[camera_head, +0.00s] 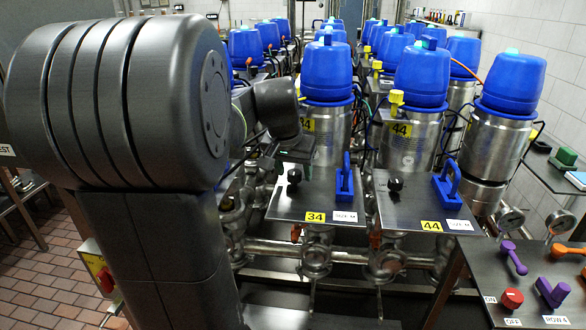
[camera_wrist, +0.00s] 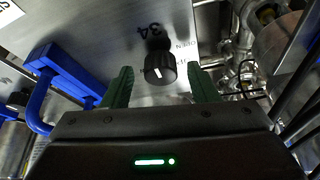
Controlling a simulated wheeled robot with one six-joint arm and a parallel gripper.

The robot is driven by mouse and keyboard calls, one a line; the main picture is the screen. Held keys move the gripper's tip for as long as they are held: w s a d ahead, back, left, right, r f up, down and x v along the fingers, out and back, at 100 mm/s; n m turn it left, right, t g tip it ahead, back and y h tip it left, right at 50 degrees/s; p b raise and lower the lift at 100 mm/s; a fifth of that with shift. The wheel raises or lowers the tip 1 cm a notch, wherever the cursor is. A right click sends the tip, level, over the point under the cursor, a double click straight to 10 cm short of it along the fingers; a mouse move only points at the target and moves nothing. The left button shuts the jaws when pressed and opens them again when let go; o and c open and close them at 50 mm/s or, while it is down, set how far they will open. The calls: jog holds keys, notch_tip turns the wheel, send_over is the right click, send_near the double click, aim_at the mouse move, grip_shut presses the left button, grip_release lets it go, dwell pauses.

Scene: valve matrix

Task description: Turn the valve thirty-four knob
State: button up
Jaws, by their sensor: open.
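The valve thirty-four knob (camera_head: 294,176) is a small black knob on the steel panel with the yellow 34 label (camera_head: 315,217). In the wrist view the black knob (camera_wrist: 160,66) has a white pointer line and stands below the printed 34. My gripper (camera_wrist: 160,72) is open, with one green finger on each side of the knob and a visible gap on both sides. I cannot tell how deep the knob sits between the fingertips. In the head view my gripper (camera_head: 297,153) is just above and behind the knob, partly hidden by my arm.
A blue handle (camera_head: 345,180) stands on the same panel, right of the knob; it also shows in the wrist view (camera_wrist: 62,80). The valve 44 panel (camera_head: 415,205) is to the right. Blue-capped steel valves (camera_head: 327,75) rise behind. A control panel (camera_head: 530,290) is at front right.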

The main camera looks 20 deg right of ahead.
jog(key=shift+w, duration=0.1)
jog(key=c, duration=1)
